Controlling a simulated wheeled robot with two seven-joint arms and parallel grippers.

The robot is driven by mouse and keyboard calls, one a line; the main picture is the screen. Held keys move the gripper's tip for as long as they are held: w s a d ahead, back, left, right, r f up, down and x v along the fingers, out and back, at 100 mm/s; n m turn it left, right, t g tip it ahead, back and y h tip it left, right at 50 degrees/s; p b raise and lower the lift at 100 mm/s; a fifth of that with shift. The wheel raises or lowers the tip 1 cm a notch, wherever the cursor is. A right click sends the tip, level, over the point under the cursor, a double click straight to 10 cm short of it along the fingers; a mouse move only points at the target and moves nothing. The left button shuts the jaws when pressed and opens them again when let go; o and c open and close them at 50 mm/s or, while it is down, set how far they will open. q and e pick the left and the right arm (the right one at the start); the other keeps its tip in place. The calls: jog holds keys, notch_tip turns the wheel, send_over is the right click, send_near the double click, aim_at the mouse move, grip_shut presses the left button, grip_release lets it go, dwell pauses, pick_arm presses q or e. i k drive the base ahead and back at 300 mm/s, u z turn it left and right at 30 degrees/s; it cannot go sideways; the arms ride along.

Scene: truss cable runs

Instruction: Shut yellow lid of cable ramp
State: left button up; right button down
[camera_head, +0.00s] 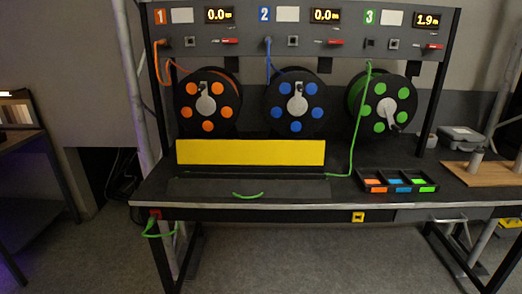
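The yellow lid (250,152) of the cable ramp stands raised as a long flat panel at the back of the ramp, its yellow face towards me. The dark ramp body (205,187) lies in front of it on the black bench top. Green cable (352,140) runs down from the green reel to the ramp's right end. A short green arc (248,195) shows at the ramp's front. Whether cable lies in the ramp's channel is too dark to tell. Neither of my grippers is in view.
Orange (208,105), blue (295,103) and green (384,104) reels hang behind the bench. A three-part tray (396,188) sits right of the ramp, with a wooden board (487,172) farther right. Green cable (160,234) hangs at the bench's left front corner.

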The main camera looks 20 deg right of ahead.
aim_at(285, 152)
jog(key=u, duration=0.45)
jog(key=k, duration=0.25)
jog(key=z, duration=1.3)
jog(key=i, duration=0.9)
jog(key=u, duration=0.2)
